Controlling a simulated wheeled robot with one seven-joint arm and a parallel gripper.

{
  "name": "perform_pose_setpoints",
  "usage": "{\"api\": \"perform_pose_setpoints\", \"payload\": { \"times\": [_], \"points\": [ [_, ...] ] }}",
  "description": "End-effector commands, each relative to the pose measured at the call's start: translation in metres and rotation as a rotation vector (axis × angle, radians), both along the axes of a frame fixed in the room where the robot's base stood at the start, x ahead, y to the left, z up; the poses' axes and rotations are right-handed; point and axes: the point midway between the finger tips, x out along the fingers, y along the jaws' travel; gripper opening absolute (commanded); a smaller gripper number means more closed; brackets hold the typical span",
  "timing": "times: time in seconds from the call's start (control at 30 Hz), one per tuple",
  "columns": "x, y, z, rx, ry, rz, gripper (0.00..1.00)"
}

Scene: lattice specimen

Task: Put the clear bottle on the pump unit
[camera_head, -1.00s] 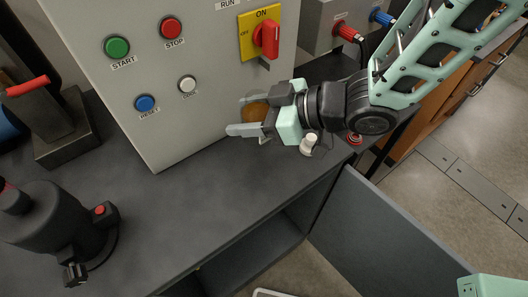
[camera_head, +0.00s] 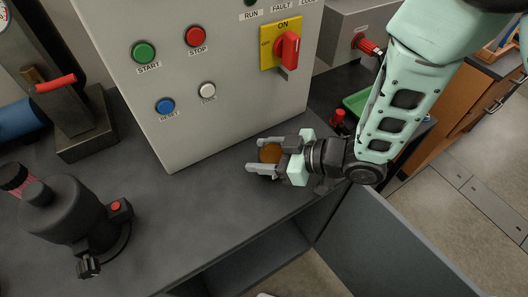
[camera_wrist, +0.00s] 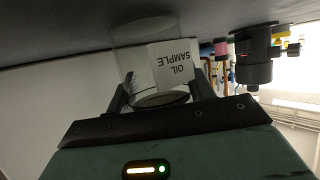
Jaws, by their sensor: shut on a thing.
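My gripper (camera_head: 262,163) is shut on a clear jar-like bottle labelled "OIL SAMPLE" (camera_wrist: 178,68). Its brown round end (camera_head: 270,153) shows between the fingers in the head view. The wrist view is upside down, with the dark bench along the top. The bottle is close to the bench surface; I cannot tell whether it touches. A black cylindrical device with a red button (camera_head: 68,210) stands at the left front and looks like the pump unit, though no label confirms this. It also seems to show in the wrist view (camera_wrist: 254,58).
A grey control cabinet (camera_head: 205,125) stands just behind my gripper. A dark stand with a red handle (camera_head: 72,120) is at left. A green tray (camera_head: 356,103) and a red-topped item (camera_head: 338,118) lie beyond my arm. The bench (camera_head: 190,210) between gripper and black device is clear.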

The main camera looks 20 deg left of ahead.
Motion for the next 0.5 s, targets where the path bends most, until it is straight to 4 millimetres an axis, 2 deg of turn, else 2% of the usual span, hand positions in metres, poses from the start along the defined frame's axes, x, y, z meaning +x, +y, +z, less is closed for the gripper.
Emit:
{"api": "perform_pose_setpoints", "payload": {
  "times": [0.17,0.2,0.27,0.3,0.5],
  "points": [
    [-0.0002,0.0001,-0.0036,0.001,0.0,0.001,0.22],
    [-0.0004,0.0001,-0.0039,0.0,0.0,0.001,0.56],
    [-0.0005,0.0001,-0.0029,0.0,0.0,0.001,0.72],
    [-0.0005,0.0001,-0.0029,0.0,0.0,0.001,0.75],
    [-0.0004,0.0001,-0.0027,0.0,0.0,0.001,0.75]
  ]
}}
